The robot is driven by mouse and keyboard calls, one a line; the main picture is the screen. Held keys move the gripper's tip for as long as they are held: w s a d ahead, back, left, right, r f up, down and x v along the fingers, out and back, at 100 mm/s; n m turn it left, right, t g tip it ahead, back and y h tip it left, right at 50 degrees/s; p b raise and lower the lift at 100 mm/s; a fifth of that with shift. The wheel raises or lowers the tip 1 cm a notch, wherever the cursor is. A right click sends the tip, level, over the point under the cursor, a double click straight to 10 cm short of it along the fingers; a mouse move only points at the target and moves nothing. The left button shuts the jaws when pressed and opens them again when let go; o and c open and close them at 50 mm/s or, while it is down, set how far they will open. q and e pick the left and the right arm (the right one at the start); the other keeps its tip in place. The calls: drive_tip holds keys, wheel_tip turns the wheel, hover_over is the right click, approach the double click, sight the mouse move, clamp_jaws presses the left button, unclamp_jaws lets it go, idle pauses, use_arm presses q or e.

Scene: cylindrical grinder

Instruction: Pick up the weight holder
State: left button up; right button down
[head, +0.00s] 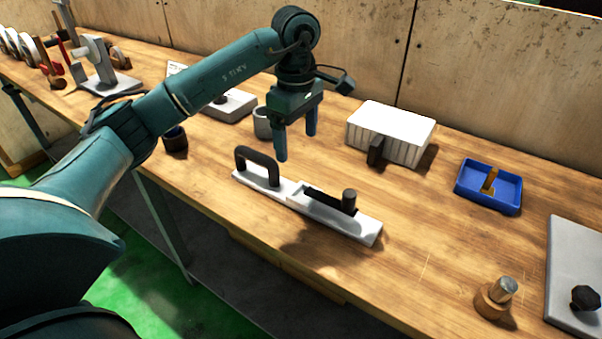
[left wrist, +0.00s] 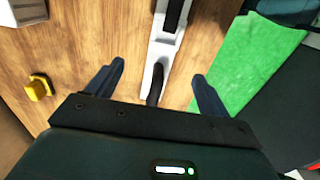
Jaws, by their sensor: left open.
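A long white bar (head: 362,226) lies on the wooden workbench, with a black arched handle (head: 258,165) at its left end and a dark slot and upright black knob towards its right. It is the likeliest weight holder, though no label confirms this. My left gripper (head: 296,146) is open and empty, pointing down above the bench near the handle. In the left wrist view, the bar (left wrist: 161,52) runs up from between the open fingers (left wrist: 158,72). The handle (left wrist: 155,85) shows dark between them, its lower end hidden by the gripper body. My right gripper is not in view.
A white ribbed box (head: 390,128) stands behind the bar. A blue tray (head: 490,198), a small metal-topped cylinder (head: 503,291) and a grey plate (head: 575,250) are at right. Dark (head: 175,140) and grey (head: 262,123) cups stand left of the gripper. A wooden wall closes the back.

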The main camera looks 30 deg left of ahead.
use_arm(q)
hover_over(296, 188)
wheel_tip(296, 188, down, 8)
drive_tip(key=shift+w+a+r, duration=0.1)
drive_tip(key=shift+w, duration=0.05)
drive_tip(key=f, duration=0.1)
drive_tip(key=f+p, duration=0.1)
drive_tip(key=f, duration=0.2)
drive_tip(key=shift+s+f, duration=0.1)
drive_tip(key=shift+s, duration=0.2)
drive_tip(key=shift+f, duration=0.5)
drive_tip(key=c, duration=1.6)
drive_tip(key=shift+w+r, duration=0.1)
drive_tip(key=shift+c, duration=0.2)
